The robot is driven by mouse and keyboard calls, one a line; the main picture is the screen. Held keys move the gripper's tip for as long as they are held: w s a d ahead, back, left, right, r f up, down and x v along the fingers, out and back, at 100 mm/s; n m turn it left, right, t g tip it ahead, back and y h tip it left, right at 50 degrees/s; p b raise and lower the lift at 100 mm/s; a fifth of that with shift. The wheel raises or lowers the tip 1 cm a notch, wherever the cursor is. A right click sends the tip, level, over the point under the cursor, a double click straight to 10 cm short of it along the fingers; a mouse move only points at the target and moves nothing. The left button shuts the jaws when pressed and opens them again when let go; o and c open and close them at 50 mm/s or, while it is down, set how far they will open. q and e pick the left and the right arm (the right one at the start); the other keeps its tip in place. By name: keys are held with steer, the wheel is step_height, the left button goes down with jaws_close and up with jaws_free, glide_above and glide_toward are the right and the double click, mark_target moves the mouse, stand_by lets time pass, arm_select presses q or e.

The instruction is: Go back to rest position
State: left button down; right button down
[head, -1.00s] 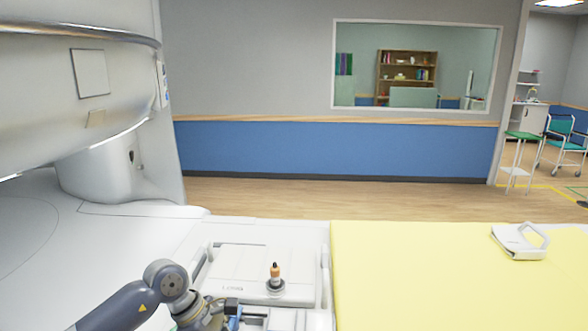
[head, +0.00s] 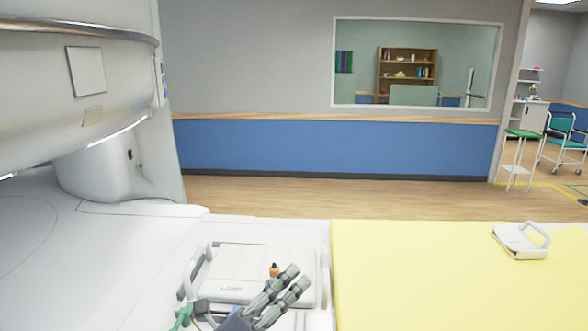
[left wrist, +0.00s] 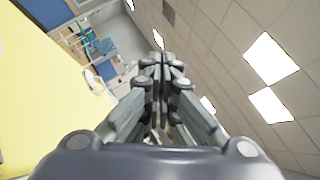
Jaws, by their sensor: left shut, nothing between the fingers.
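My left gripper (head: 290,279) is at the bottom middle of the head view, over the white equipment panel (head: 232,268). Its two grey fingers lie side by side and point up and to the right. In the left wrist view the fingers (left wrist: 160,58) meet with nothing seen between them. The gripper partly covers a small orange-tipped knob (head: 274,268) on the panel. I cannot tell whether it touches the knob. My right gripper is in neither view.
A yellow mat (head: 430,290) fills the lower right, with a white handled device (head: 521,241) on it. The large white scanner (head: 60,100) stands at left. Open wooden floor (head: 350,197) lies beyond, with a green-topped stool (head: 522,134) and a chair (head: 562,135) far right.

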arm_select(q)
steer(key=w+a+f+n+t+y, duration=0.25)
steer(key=a+n+t+y, duration=0.25)
steer(key=a+n+y, duration=0.55)
steer(key=s+a+f+n+g+y, duration=0.3)
steer(key=s+a+f+n+y, duration=0.15)
steer(key=f+n, duration=0.4)
steer(key=s+a+f+n+g+y, duration=0.3)
steer(key=a+f+n, duration=0.2)
steer(key=f+n, duration=0.3)
steer(key=s+f+n+g+h, duration=0.1)
steer(key=s+f+n+g, duration=0.1)
steer(key=s+f+g, duration=0.6)
steer(key=s+f+n+g, duration=0.2)
steer(key=s+f, duration=0.3)
steer(key=s, duration=0.7)
step_height(320, 180, down, 27)
steer(key=s+g, duration=0.1)
steer(key=s, duration=0.1)
steer(key=s+a+f+g+b, duration=0.1)
steer(key=s+a+f, duration=0.2)
steer(key=s+f, duration=1.4)
steer(key=shift+s+f+g+b, duration=0.15)
steer(key=shift+f+g+b, duration=0.1)
steer(key=shift+g+b, duration=0.1)
